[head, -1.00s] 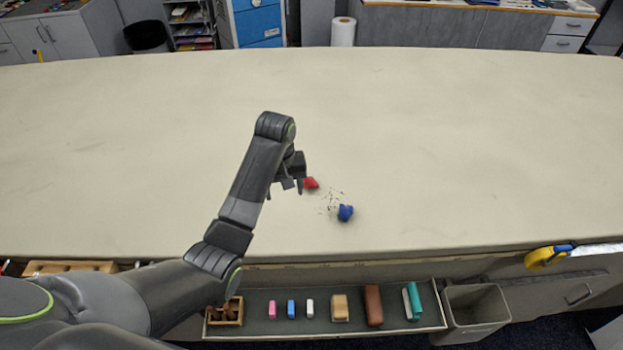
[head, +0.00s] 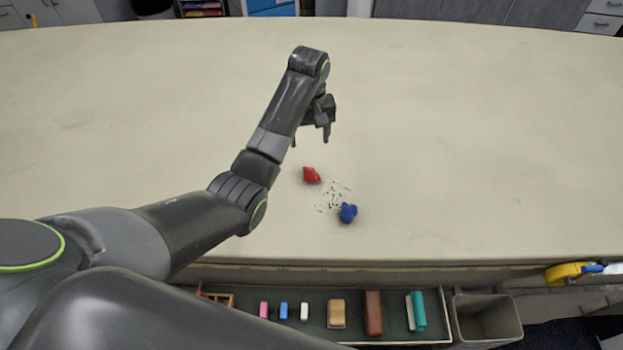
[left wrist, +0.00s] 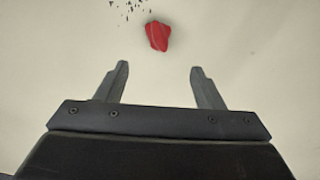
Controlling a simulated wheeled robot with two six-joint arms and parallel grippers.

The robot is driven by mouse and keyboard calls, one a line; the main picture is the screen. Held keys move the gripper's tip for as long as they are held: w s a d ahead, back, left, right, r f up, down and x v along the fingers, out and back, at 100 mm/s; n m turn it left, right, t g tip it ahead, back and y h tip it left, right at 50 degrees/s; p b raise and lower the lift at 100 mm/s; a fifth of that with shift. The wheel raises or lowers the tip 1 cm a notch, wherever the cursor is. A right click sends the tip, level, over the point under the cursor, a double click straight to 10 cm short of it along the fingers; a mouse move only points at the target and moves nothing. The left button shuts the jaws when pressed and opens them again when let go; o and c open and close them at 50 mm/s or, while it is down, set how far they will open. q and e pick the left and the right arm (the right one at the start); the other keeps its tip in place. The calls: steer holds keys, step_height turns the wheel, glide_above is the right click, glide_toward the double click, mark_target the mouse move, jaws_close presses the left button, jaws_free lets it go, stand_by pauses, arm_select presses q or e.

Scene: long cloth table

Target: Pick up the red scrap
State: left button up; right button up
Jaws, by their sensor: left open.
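The red scrap (head: 312,175) is a small crumpled piece lying on the pale cloth table. In the left wrist view the red scrap (left wrist: 158,36) lies beyond the fingertips, roughly centred between them. My left gripper (head: 318,138) is open and empty, above the table and farther back than the scrap in the head view. In the left wrist view its two fingers (left wrist: 156,70) are spread wide with nothing between them. My right gripper is not in view.
A blue scrap (head: 348,213) lies nearer the front edge, with dark crumbs (head: 335,192) between it and the red one. A tray (head: 390,331) with blocks and an open bin (head: 487,318) sit below the front edge. The rest of the cloth (head: 480,120) is clear.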

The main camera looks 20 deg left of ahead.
arm_select(q)
steer(key=b, duration=0.3)
glide_toward(311, 172)
steer(key=shift+w+a+f, duration=0.1)
steer(key=shift+w+a, duration=0.05)
steer(key=shift+w, duration=0.05)
step_height(311, 172, down, 3)
steer(key=shift+s+f+p, duration=0.1)
steer(key=shift+f+p, duration=0.05)
steer(key=shift+p, duration=0.7)
steer(key=shift+f, duration=0.85)
steer(key=f+p, duration=0.1)
steer(key=f, duration=0.2)
steer(key=shift+d+f, duration=0.1)
steer(key=shift+d, duration=0.1)
steer(key=shift+f+p, duration=0.3)
steer(key=shift+f, duration=0.4)
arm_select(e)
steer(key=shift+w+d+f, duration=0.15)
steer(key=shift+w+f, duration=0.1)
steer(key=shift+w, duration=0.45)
arm_select(q)
steer(key=c, duration=1.1)
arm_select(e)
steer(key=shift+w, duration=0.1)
